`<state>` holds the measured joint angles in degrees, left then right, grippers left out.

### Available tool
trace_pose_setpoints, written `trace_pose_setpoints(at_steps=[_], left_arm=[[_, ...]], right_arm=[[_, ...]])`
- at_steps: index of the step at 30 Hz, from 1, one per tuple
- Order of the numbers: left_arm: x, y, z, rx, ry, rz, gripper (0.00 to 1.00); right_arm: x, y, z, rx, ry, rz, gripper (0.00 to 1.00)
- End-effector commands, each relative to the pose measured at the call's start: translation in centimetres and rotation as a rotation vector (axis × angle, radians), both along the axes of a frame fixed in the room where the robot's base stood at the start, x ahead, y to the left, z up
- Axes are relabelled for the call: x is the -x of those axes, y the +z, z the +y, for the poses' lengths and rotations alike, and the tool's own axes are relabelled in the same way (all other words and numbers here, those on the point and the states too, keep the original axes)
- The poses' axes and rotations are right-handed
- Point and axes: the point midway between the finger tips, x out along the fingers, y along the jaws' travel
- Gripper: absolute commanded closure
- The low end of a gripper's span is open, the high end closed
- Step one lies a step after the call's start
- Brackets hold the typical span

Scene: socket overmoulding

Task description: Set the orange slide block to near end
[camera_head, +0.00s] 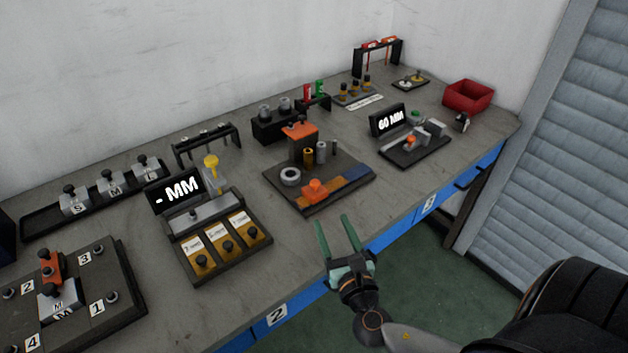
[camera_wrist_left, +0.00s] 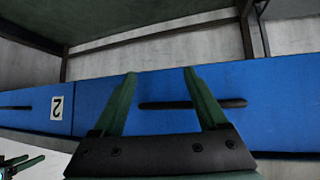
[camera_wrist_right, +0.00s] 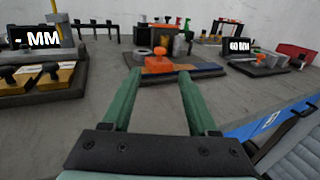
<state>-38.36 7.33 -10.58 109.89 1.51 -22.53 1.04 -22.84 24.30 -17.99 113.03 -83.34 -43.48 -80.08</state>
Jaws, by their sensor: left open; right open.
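An orange block (camera_head: 315,188) with a raised knob sits on a dark base plate (camera_head: 288,198), at the left end of a brown and blue strip (camera_head: 352,176). In the right wrist view the block (camera_wrist_right: 158,64) appears beyond and between my fingertips. My right gripper (camera_head: 337,218) is open and empty, in front of the plate near the table's front edge, apart from the block. My left gripper (camera_wrist_left: 160,74) is open and empty; its wrist view faces the blue table front. The left gripper is out of the head view.
An orange-topped post (camera_head: 300,131), a pale ring (camera_head: 290,176) and small cylinders stand on the same plate. A "- MM" fixture (camera_head: 182,262) is to the left, a "60 MM" fixture (camera_head: 408,158) to the right. A red bin (camera_head: 468,96) stands far right. Bare tabletop lies before the plate.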

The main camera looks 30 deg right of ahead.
Motion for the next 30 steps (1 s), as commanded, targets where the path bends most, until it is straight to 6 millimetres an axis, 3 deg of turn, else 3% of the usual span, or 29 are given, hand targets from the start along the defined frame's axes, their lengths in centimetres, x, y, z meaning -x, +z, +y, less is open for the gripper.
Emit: trace_pose_setpoints(at_steps=[5,18,24,30], left_arm=[[0.8,-0.2,0.1,-0.003,-0.001,0.020,0.24],[0.8,0.2,0.2,-0.005,-0.002,0.018,0.24],[0.6,0.3,0.2,-0.004,-0.002,0.014,0.24],[0.5,0.3,0.2,-0.005,-0.001,0.013,0.24]], right_arm=[[-2.3,0.2,-0.8,0.000,-0.001,-0.003,0.40],[-10.0,0.1,-3.2,-0.002,-0.001,-0.002,0.40],[-11.4,0.0,-3.7,-0.002,0.000,0.000,0.40],[-11.6,0.0,-3.8,-0.003,0.001,0.001,0.40]])
